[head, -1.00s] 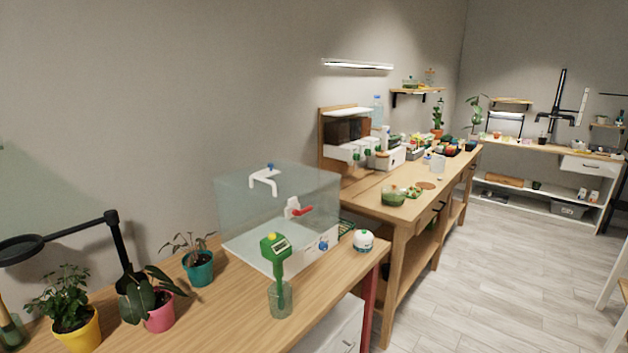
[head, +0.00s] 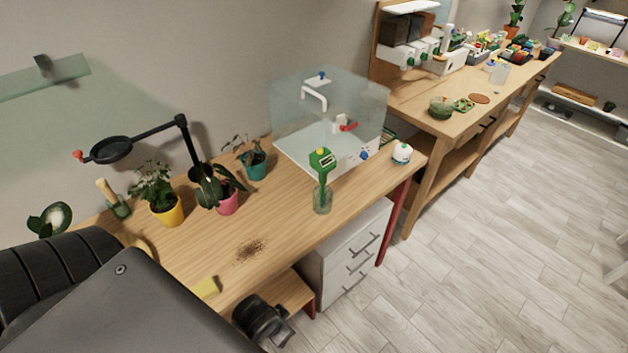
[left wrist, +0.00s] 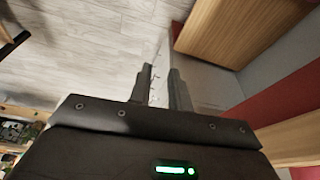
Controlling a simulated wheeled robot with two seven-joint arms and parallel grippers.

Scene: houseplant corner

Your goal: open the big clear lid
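The big clear lid (head: 290,108) is a see-through box cover on a white base (head: 335,166) at the back of the wooden table in the head view. It looks closed. A white bent fitting (head: 315,94) with a blue knob and a white part with a red lever (head: 347,125) show at it. In the left wrist view my left gripper (left wrist: 161,72) has its two dark fingers apart with nothing between them. It is away from the lid, low by the table's near side. My right gripper is not in view.
A green meter in a glass jar (head: 323,197) stands before the base. A white-and-green round device (head: 402,153) is to its right. Potted plants (head: 165,209) and a black magnifier lamp (head: 112,150) stand left. Spilled soil (head: 251,250) lies on the tabletop. White drawers (head: 350,255) stand below.

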